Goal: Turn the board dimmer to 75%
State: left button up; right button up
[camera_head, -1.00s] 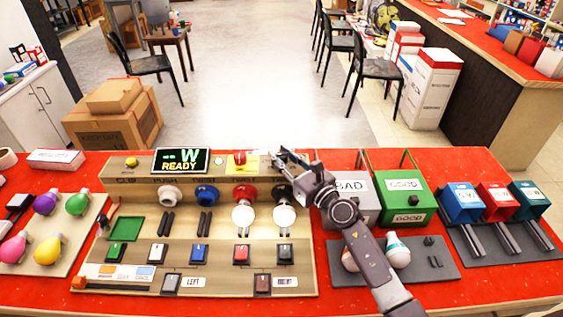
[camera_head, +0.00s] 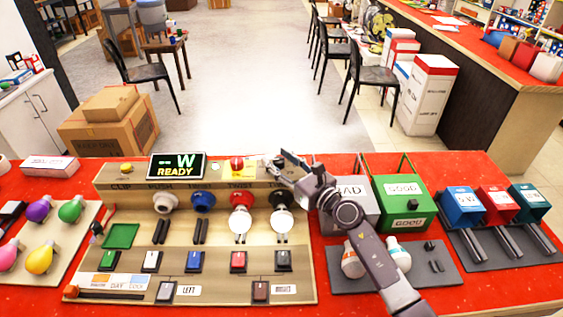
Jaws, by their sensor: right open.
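The test board (camera_head: 205,262) lies on the red table, with a display (camera_head: 177,166) reading "W" and "READY" at its back. Near the board's front left is a dark slot (camera_head: 120,295) with a small orange knob (camera_head: 71,291) at its left end. It looks like a slider and may be the dimmer; I see no percent marks. My right gripper (camera_head: 284,164) is open and empty over the board's back right edge, far from that knob. My left gripper is not in view.
The board carries several sockets, two white bulbs (camera_head: 281,222) and switches (camera_head: 238,261). Coloured bulbs (camera_head: 40,258) lie on a pad at left. The board's front left is unobstructed.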

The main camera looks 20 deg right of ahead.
jog(key=v, duration=1.2)
jog(key=shift+r, duration=0.1)
